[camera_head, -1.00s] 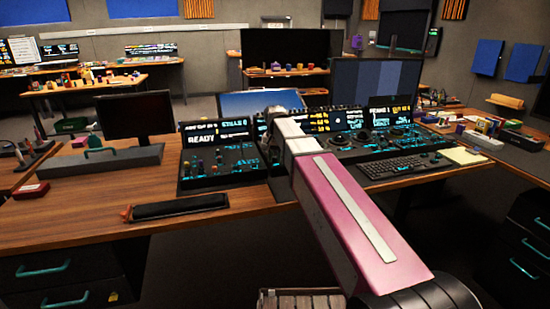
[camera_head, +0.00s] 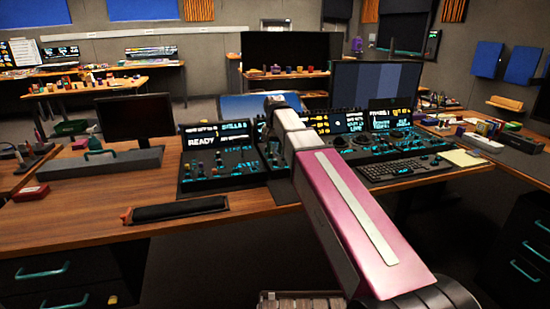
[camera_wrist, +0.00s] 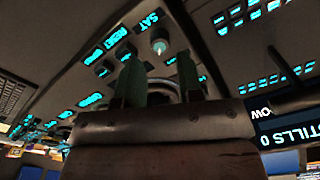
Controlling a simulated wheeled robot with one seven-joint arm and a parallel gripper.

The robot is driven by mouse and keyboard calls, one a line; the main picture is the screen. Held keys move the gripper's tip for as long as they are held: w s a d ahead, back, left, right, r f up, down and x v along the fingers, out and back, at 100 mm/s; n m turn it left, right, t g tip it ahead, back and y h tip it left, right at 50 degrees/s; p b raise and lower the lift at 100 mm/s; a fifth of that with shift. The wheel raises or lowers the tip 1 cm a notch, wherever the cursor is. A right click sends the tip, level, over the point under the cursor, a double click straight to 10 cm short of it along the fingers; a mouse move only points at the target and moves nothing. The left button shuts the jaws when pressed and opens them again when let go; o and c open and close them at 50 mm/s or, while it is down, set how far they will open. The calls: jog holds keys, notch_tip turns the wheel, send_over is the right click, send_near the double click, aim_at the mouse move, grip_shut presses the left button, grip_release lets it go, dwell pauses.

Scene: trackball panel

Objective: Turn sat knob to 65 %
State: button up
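The sat knob (camera_wrist: 159,45) shows in the wrist view as a small pale knob with a lit tip, beside the cyan label SAT. My gripper (camera_wrist: 158,60) has two green fingers standing apart, with nothing visible between them. The knob appears in the gap between the fingertips, a little beyond them; contact cannot be seen. The knob's pointer and percentage cannot be read. In the head view my arm crosses the control panel (camera_head: 225,165), and my gripper and the sat knob cannot be made out there.
Other labelled knobs (camera_wrist: 106,70) sit close by on the dark panel. A trackball ring and screens lie near the fingers. In the head view a keyboard (camera_head: 405,168) lies to the right and a black padded bar (camera_head: 178,210) lies at the desk's front edge.

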aim_at(275, 160)
notch_tip(275, 160, up, 6)
dwell(0.4)
